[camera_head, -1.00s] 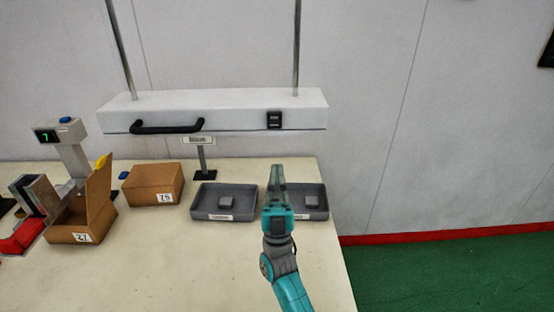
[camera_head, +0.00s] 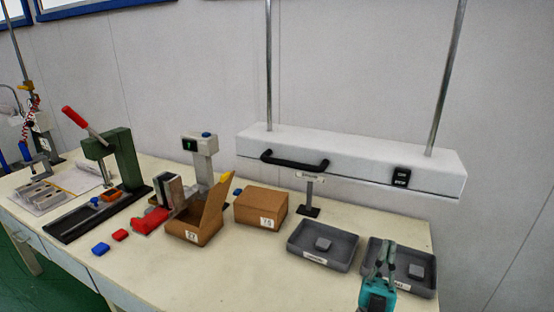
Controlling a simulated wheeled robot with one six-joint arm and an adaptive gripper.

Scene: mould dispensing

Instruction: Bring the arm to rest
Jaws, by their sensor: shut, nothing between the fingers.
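My gripper (camera_head: 386,252) shows at the lower right, in front of the right grey tray (camera_head: 425,291). Its narrow grey fingers point up in the picture, above a teal body. The fingers are shut with nothing held. Most of my arm is below the picture's edge. It covers the left part of the right tray; I cannot tell how high above the table the gripper is.
The left grey tray (camera_head: 294,245) and the right one each hold a grey block. An open box (camera_head: 187,230), a closed box (camera_head: 262,207), a display stand (camera_head: 201,158) and a green press (camera_head: 124,160) stand on the table (camera_head: 185,277). A white overhead bar (camera_head: 350,158) spans behind the trays.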

